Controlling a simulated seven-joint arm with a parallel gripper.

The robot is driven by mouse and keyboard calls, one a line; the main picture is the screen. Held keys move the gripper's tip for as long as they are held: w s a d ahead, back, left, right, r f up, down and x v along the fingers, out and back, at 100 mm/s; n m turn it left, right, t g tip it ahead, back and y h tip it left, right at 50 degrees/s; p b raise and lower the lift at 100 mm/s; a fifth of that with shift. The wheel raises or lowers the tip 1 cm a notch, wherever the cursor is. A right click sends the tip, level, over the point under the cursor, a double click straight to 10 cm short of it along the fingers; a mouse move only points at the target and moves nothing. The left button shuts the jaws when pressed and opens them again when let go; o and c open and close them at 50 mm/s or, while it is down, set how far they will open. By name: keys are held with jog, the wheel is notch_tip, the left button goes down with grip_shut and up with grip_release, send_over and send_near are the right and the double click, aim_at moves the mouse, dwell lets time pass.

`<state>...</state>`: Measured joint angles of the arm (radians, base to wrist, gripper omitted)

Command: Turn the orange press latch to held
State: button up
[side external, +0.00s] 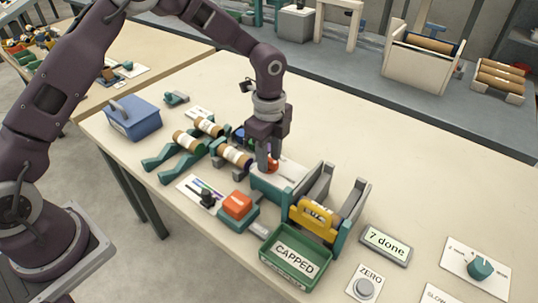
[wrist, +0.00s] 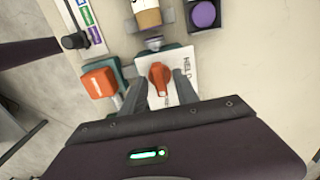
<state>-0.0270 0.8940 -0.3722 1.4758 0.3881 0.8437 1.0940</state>
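The orange press latch (wrist: 160,77) is a small orange-red knob on a white plate (wrist: 181,60). The plate carries lettering that looks like "HELD" along its right side. In the wrist view the knob lies between the two separated fingers of my gripper (wrist: 161,84), with gaps visible on both sides. In the side view my gripper (side external: 268,168) points down over the white plate, and only a bit of the orange latch (side external: 273,162) shows beside the fingers. I cannot tell whether the fingers are down at the knob's height.
An orange square button (side external: 237,204) on a teal base stands close to the left of the latch. A green "CAPPED" tray (side external: 290,262) and a yellow part (side external: 314,217) between grey uprights are in front. Wound rolls (side external: 233,155) lie behind. A "7 done" display (side external: 386,244) is at right.

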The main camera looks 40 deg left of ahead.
jog(key=shift+c, duration=0.3)
grip_shut()
jog(key=n, duration=1.3)
jog(key=shift+n, duration=2.4)
